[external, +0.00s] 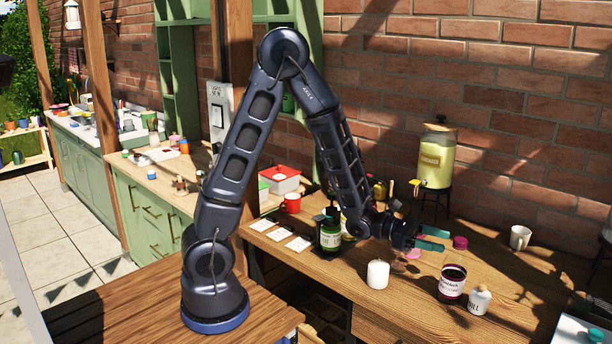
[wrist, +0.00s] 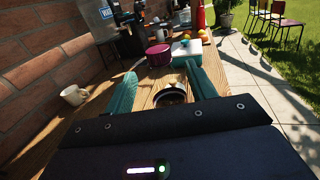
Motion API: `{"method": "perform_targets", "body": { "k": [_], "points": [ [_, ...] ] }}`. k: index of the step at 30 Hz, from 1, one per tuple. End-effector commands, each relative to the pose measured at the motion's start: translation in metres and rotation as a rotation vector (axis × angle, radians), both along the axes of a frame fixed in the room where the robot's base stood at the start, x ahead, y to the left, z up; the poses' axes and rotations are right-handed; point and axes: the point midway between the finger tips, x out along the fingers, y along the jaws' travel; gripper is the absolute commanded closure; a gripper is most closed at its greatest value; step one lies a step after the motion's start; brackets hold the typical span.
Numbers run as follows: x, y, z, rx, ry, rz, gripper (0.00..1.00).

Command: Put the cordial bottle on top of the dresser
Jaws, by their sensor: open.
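My gripper (external: 436,238) is open and empty above the wooden table, reaching right. In the wrist view its teal fingers (wrist: 162,76) stand apart, with a round dark-topped jar (wrist: 172,94) showing between and beyond them; I cannot tell its distance. A dark bottle with a green label (external: 330,236) stands upright on the table, left of my gripper and partly hidden by my arm. It may be the cordial bottle, but its label is too small to read surely. The green dresser (external: 178,50) with shelves stands against the brick wall at the back left, partly hidden by my arm and a post.
A lemonade dispenser (external: 436,158) and a white mug (external: 520,238) stand behind. A wooden post (external: 236,110) is left of my arm.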

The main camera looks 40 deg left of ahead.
Motion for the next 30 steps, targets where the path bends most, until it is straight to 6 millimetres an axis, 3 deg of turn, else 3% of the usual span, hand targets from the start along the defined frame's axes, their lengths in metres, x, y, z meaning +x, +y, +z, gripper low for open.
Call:
{"method": "perform_targets", "body": {
  "k": [10,19,27,30],
  "points": [
    [0.004,-0.02,-0.001,0.002,0.003,-0.001,0.44],
    [0.013,-0.056,-0.001,0.001,0.002,-0.001,0.44],
    [0.015,-0.061,0.0,0.001,0.001,0.001,0.44],
    [0.015,-0.061,0.0,0.001,0.001,0.0,0.62]
  ]
}}
